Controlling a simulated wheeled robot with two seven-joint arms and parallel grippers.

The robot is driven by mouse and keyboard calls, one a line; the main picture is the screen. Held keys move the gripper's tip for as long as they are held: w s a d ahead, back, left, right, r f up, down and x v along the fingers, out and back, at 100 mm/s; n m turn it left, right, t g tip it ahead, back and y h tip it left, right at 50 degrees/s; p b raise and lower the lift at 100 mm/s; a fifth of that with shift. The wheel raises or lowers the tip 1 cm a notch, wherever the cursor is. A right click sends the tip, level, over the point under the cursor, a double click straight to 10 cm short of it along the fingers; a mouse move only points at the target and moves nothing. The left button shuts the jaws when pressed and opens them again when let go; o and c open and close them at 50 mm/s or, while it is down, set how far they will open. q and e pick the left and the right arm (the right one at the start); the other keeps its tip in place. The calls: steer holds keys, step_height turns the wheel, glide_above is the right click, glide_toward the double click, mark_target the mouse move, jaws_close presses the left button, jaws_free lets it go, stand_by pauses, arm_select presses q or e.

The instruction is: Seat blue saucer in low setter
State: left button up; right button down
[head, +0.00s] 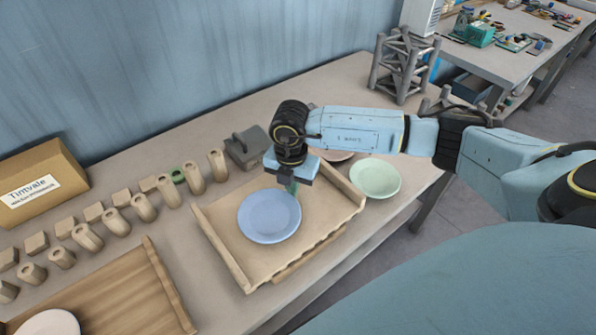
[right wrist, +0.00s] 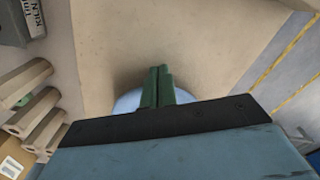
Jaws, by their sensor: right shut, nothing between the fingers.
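The blue saucer (head: 269,216) lies flat in a shallow wooden tray (head: 238,262) with raised, partly scalloped sides. My right gripper (head: 293,187) points down at the saucer's far right edge, its green fingers shut and empty. In the right wrist view the shut fingers (right wrist: 160,84) stand in front of the blue saucer (right wrist: 127,102), which is mostly hidden by the gripper body; I cannot tell whether they touch it. Rows of tilted round wooden posts (head: 143,208) and small blocks stand left of the tray; which is the low setter I cannot tell. My left gripper is out of view.
A pale green plate (head: 375,178) lies right of the tray, and a pinkish plate (head: 333,155) is partly hidden behind my arm. A grey box (head: 247,148) stands behind the tray.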

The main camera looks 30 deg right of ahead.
steer(key=shift+s+a, duration=0.3)
steer(key=shift+a, duration=0.15)
